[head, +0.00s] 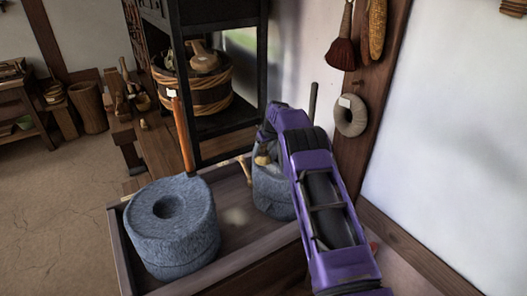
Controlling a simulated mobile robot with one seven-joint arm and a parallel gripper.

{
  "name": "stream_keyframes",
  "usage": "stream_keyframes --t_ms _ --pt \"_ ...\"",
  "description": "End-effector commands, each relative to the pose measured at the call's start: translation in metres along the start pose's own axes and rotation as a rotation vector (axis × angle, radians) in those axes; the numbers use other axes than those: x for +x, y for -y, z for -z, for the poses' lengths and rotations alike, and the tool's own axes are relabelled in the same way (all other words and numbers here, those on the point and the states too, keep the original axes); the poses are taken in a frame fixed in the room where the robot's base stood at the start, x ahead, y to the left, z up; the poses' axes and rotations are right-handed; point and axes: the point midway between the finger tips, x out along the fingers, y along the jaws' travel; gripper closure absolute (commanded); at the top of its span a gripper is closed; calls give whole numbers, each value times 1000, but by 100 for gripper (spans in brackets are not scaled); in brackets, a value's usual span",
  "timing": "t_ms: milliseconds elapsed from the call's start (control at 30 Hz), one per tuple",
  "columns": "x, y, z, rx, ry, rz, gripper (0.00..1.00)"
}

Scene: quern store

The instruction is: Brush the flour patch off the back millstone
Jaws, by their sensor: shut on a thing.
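The back millstone (268,192) is a grey stone drum in the far right part of a wooden tray (236,254). My purple arm covers its right side and much of its top; I cannot make out a flour patch on it. My gripper (262,149) is at the far end of the arm, over this stone. It is shut on a small tan thing (262,159), perhaps a brush, mostly hidden; contact with the stone is unclear. The front millstone (172,232), with a round centre hole, stands at the tray's left.
A pale smudge (237,215) lies on the tray floor between the stones. An orange stick (183,135) rises behind the front stone. A black shelf (222,122) with a basket (205,94) stands behind. A red-brown whisk (342,48) and a stone ring (350,115) hang at right.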

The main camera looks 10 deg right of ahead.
Motion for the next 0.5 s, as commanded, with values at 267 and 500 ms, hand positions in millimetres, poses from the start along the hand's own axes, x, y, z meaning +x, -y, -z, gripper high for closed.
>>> stream_keyframes --t_ms 267,500 --pt "-16 1 7 1 1 3 100" --pt "-39 0 17 1 0 1 100"
